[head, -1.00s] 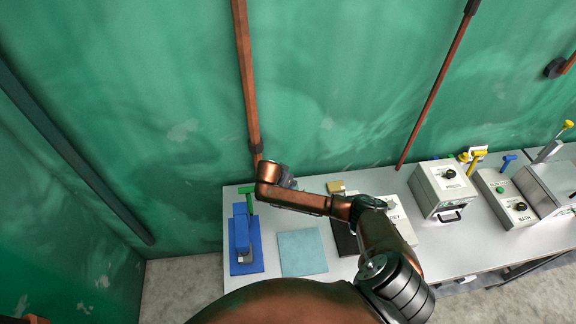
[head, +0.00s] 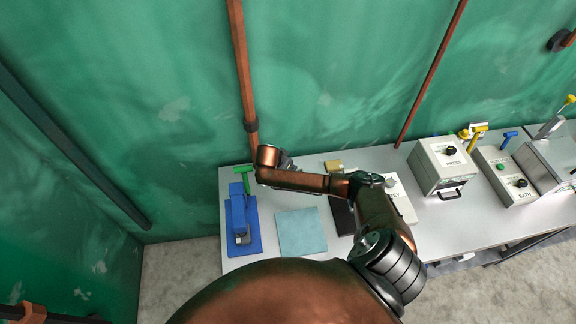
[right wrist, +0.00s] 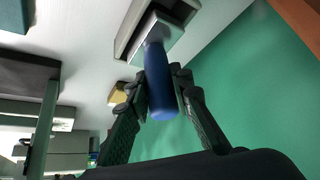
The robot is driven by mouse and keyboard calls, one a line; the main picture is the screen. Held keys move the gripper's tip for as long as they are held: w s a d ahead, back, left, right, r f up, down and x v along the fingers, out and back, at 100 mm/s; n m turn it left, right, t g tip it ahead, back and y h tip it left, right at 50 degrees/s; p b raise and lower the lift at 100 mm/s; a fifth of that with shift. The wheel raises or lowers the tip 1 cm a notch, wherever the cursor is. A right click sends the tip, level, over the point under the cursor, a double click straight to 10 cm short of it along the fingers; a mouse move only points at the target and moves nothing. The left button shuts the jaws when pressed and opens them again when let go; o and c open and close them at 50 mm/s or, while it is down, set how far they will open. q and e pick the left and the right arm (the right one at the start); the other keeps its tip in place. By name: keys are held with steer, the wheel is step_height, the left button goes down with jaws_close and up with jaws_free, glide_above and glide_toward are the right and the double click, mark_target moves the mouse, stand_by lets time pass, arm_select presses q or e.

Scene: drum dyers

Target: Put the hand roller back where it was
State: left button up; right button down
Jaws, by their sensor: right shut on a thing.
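The hand roller has a blue handle (right wrist: 160,85) and a pale metal head (right wrist: 163,32) in the right wrist view. My right gripper (right wrist: 161,92) is shut on the handle, with one finger on each side. The metal head overlaps a grey, trough-like holder (right wrist: 127,28); I cannot tell whether it rests in it or hangs above it. In the head view my right arm reaches over the left part of the table, and its wrist hides the roller and most of the gripper (head: 284,161). My left gripper is not in view.
On the table (head: 425,213) stand a blue device (head: 238,220) with a green lever (head: 246,180), a light blue cloth (head: 302,232), a dark pad (head: 342,216), a tan block (head: 333,166), a press box (head: 442,167) and a bath unit (head: 506,180). The green wall (head: 330,80) is close behind.

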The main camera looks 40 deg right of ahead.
steer(key=shift+f, duration=0.4)
steer(key=shift+f+b, duration=0.45)
steer(key=shift+f, duration=0.1)
steer(key=c, duration=1.6)
jaws_free()
steer(key=v, duration=1.2)
